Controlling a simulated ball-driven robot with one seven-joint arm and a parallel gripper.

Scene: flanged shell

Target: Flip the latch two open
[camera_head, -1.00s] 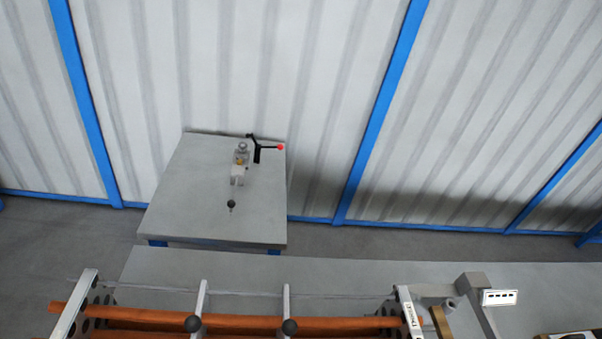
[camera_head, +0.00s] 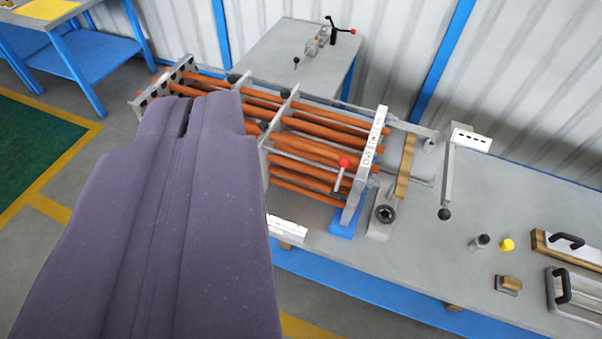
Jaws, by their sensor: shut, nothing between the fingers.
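My gripper (camera_head: 190,102) is the large purple-grey shape at the left, its two fingers together with a narrow slit between them. It covers part of a rack of orange tubes (camera_head: 315,130) on the grey bench. A lever with a red knob (camera_head: 343,163) stands at the rack's right end plate (camera_head: 366,160). A lever with a black ball (camera_head: 444,213) hangs from a bracket to the right. Black knobs sit on the rack's cross plates (camera_head: 277,125). I cannot tell which of these is latch two. My gripper appears left of both levers and holds nothing.
On the grey bench (camera_head: 455,260) are a yellow knob (camera_head: 507,244), a small wooden block (camera_head: 508,284) and black-handled plates (camera_head: 573,295). A blue workbench (camera_head: 95,60) stands upper left.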

